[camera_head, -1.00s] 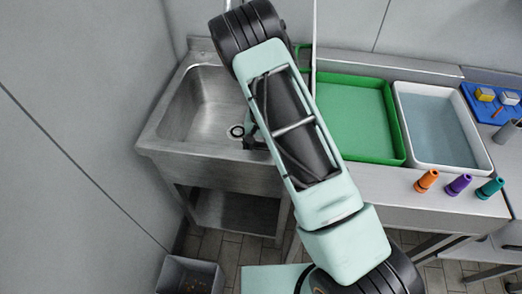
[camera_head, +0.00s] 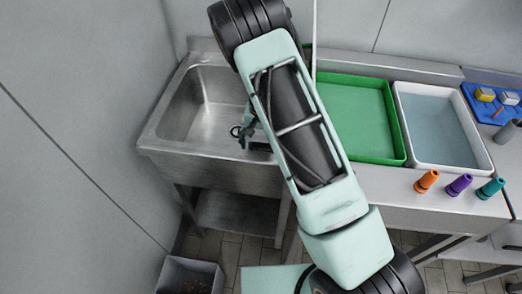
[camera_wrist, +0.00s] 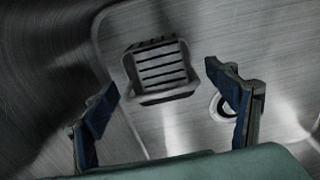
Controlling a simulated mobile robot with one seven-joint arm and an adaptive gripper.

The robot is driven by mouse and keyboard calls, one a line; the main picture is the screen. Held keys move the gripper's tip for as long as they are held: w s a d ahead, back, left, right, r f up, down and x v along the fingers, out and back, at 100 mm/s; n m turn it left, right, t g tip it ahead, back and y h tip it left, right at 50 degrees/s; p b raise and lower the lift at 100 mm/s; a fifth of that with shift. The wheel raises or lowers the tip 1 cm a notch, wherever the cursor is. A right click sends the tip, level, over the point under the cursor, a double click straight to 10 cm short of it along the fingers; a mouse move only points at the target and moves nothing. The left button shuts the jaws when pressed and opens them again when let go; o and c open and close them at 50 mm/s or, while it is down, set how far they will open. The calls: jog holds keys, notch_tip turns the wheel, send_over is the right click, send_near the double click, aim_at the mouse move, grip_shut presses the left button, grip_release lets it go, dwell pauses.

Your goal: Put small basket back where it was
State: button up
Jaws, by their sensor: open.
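The small basket (camera_wrist: 158,72), grey and slatted, sits on the sink floor in the wrist view. My gripper (camera_wrist: 162,80) is open, with one blue-padded finger left of the basket and the other to its right. No contact between fingers and basket is visible. In the head view my arm covers the right part of the sink (camera_head: 185,115), and the basket is hidden there.
The drain (camera_wrist: 223,107) lies right of the basket. A green tray (camera_head: 355,120) and a white water-filled tub (camera_head: 440,125) stand right of the sink.

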notch_tip(320, 180, up, 9)
jog(key=shift+f, duration=0.1)
dwell(0.6)
